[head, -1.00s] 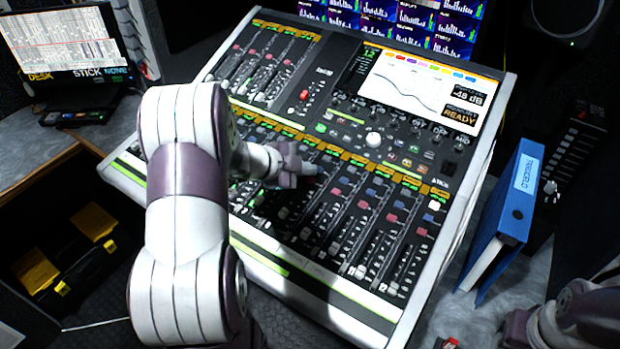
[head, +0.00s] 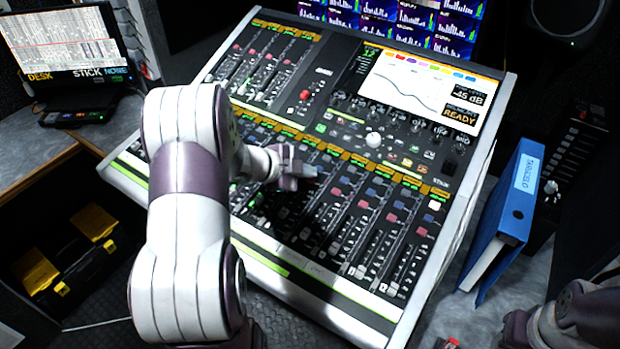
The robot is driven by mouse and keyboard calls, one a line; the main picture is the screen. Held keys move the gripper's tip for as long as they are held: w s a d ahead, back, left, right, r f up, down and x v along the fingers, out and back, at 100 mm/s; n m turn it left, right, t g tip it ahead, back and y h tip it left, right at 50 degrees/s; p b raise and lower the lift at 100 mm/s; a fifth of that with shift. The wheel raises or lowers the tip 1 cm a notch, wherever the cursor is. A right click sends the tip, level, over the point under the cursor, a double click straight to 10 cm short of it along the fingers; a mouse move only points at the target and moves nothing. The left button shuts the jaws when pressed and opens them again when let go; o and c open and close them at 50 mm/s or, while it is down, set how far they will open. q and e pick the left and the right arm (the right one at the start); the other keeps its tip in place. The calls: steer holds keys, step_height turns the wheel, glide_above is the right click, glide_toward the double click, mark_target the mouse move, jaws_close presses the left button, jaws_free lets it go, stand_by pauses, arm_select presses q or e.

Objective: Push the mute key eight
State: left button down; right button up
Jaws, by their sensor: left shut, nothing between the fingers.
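The mixing console (head: 300,265) fills the middle of the head view, with rows of red and blue keys above its faders. My left gripper (head: 312,171) is shut and empty over the middle of the channel strips, its tips pointing right. Whether the tips touch a key cannot be told. My left arm and gripper hide several strips at the left and middle. Red keys (head: 392,217) show to the right of the gripper. The number of each key is too small to read. My right gripper is out of view; only part of my right arm shows at the lower right.
The console's screen (head: 420,85) reads READY. A blue binder (head: 510,215) stands right of the console. A laptop (head: 65,50) sits at the upper left, and a black and yellow case (head: 75,262) lies low at the left. Monitors rise behind the console.

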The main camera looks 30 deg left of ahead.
mark_target(304, 189)
arm_select(q)
steer(key=shift+f, duration=0.45)
stand_by(0.3)
steer(key=shift+r, duration=0.1)
steer(key=shift+s+r+p, duration=0.1)
steer(key=shift+r+p, duration=0.7)
steer(key=shift+p, duration=0.1)
steer(key=r+p, duration=0.6)
steer(key=shift+s, duration=0.4)
steer(key=shift+f, duration=0.1)
